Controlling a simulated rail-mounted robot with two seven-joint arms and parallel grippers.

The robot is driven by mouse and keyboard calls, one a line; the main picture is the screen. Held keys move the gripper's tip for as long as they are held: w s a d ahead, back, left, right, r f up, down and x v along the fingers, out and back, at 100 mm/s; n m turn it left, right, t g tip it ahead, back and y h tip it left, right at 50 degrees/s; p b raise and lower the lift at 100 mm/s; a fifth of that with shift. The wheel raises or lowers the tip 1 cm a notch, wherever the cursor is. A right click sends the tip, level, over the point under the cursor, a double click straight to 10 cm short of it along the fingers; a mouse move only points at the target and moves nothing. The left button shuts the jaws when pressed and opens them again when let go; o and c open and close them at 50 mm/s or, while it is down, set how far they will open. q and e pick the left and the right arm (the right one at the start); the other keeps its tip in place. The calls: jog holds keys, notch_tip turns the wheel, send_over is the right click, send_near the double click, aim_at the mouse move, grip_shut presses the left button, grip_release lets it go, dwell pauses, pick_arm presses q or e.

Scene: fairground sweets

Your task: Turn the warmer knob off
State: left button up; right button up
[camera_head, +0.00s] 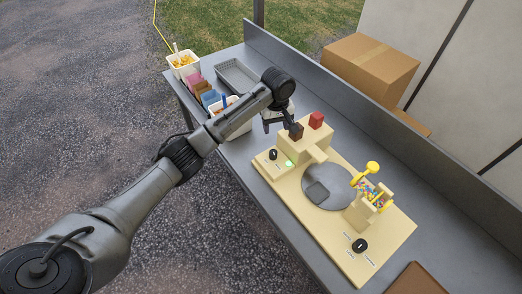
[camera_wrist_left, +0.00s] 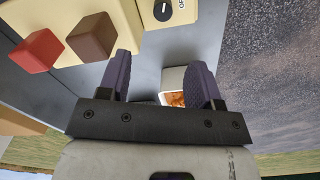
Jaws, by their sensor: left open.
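The cream machine base (camera_head: 262,166) stands on the grey counter. A black knob (camera_head: 272,155) sits at its near left corner beside a lit green light (camera_head: 289,163). A second black knob (camera_head: 360,245) with small labels around it sits at the front right corner; I cannot read which is the warmer's. My left gripper (camera_head: 280,124) is above the machine's back left end, open and empty. In the left wrist view its fingers (camera_wrist_left: 160,70) are spread apart, and a black knob (camera_wrist_left: 163,10) with a partly cut-off label shows at the top edge, apart from them.
A brown block (camera_head: 296,131) and a red block (camera_head: 316,120) rise from the machine close to my gripper. A round grey plate (camera_head: 327,187) and a yellow-handled sweet dispenser (camera_head: 372,168) stand further right. A grey tray (camera_head: 237,75) and a cardboard box (camera_head: 369,66) are behind.

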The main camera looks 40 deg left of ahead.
aim_at(274, 152)
pick_arm(q)
notch_tip(274, 152, down, 12)
jog(key=n+b, duration=0.1)
jog(key=n, duration=0.1)
jog(key=shift+s+f+n, duration=0.1)
jog(key=shift+s+n, duration=0.05)
jog(key=shift+n, duration=0.25)
jog(key=shift+f+b, duration=0.35)
jog(key=shift+f, duration=0.5)
